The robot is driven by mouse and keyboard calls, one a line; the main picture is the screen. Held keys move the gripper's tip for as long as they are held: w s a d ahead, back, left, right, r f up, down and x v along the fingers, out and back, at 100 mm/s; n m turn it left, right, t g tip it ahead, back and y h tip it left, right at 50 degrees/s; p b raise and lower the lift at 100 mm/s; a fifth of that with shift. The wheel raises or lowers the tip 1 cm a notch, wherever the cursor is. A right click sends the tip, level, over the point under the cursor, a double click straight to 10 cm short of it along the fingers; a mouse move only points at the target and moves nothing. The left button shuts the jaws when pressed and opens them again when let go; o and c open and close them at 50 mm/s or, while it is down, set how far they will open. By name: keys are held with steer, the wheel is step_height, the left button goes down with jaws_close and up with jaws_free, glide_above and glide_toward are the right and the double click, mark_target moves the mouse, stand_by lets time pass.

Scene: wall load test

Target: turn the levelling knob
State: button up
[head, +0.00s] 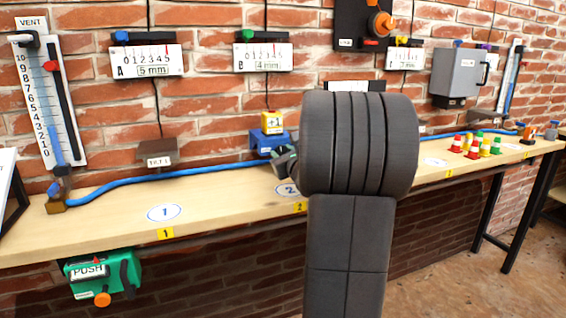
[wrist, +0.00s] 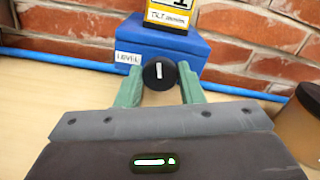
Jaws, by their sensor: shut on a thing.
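The levelling knob (wrist: 159,74) is a round black knob with a white line on its face. The line stands close to upright in the wrist view. It sits on the front of a blue box (wrist: 90,35) with a white label that seems to read LEVEL. My gripper (wrist: 160,88) has its two green fingers on either side of the knob, shut on it. In the head view the blue box (head: 259,142) stands on the bench with a yellow block (head: 273,121) marked +1 on top. There my gripper (head: 284,160) is partly hidden by my arm, and the knob is hidden.
The wooden bench (head: 110,208) runs along a brick wall. A blue hose (head: 120,184) lies along its back. Several small coloured cones (head: 484,147) stand to the right. A green PUSH device (head: 100,272) hangs at the front left edge. A brown cylindrical object (wrist: 302,118) is near the gripper's right.

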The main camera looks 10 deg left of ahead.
steer(key=n+b, duration=0.3)
steer(key=shift+f+n+b, duration=0.25)
steer(key=shift+n+b, duration=0.15)
steer(key=shift+r+n+b, duration=0.2)
steer(key=shift+n+b, duration=1.7)
steer(key=shift+n, duration=0.3)
steer(key=o, duration=1)
steer(key=shift+s, duration=0.1)
steer(key=v, duration=1.3)
steer(key=shift+s+d+p, duration=0.25)
steer(key=shift+p, duration=0.1)
